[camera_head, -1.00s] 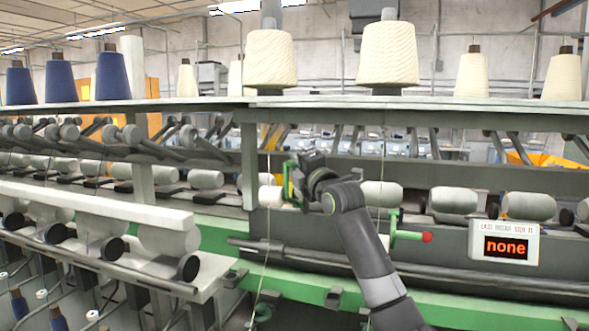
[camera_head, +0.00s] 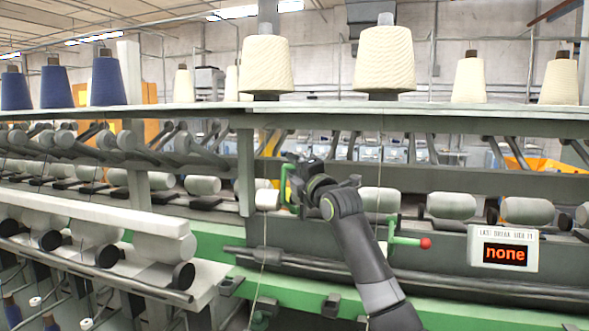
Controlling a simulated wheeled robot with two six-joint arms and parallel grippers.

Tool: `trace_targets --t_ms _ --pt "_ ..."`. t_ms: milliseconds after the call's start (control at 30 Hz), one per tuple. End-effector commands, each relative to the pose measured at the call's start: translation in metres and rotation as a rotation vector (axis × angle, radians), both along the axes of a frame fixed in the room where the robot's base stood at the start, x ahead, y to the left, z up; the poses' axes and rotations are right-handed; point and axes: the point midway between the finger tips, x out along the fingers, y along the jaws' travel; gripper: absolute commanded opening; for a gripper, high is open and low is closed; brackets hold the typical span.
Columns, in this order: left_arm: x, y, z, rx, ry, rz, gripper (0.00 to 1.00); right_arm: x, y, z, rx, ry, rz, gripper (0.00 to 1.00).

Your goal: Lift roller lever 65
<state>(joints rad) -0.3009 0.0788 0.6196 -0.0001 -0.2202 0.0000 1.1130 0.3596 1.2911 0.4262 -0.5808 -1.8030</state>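My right gripper (camera_head: 293,188) is at the spinning frame's roller row, left of centre, at the end of my dark arm. A green lever-like piece (camera_head: 285,184) shows right at the fingertips, beside a pale roller (camera_head: 267,198). The gripper overlaps this piece, and I cannot tell whether the fingers are closed on it. A second green lever (camera_head: 402,240) with a red knob (camera_head: 425,243) sticks out to the right of my forearm, apart from the gripper. No lever number is readable. My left gripper is not in view.
A display panel (camera_head: 504,253) reading "none" is at the right. Thin threads hang down on both sides of my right gripper. Large cream bobbins (camera_head: 384,60) stand on the shelf (camera_head: 330,110) above. A white rail (camera_head: 95,212) with rollers juts out at the left.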

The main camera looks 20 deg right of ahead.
Motion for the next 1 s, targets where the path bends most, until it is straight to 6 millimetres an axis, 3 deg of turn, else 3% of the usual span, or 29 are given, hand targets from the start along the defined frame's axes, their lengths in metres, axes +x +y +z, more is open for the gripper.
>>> trace_targets --t_ms 367,1000 --pt "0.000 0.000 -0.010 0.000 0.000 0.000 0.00 -0.015 -0.004 -0.005 -0.002 -0.006 0.000 0.35" --pt "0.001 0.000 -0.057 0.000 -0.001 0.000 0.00 -0.116 -0.027 -0.031 -0.003 -0.005 -0.002 0.35"
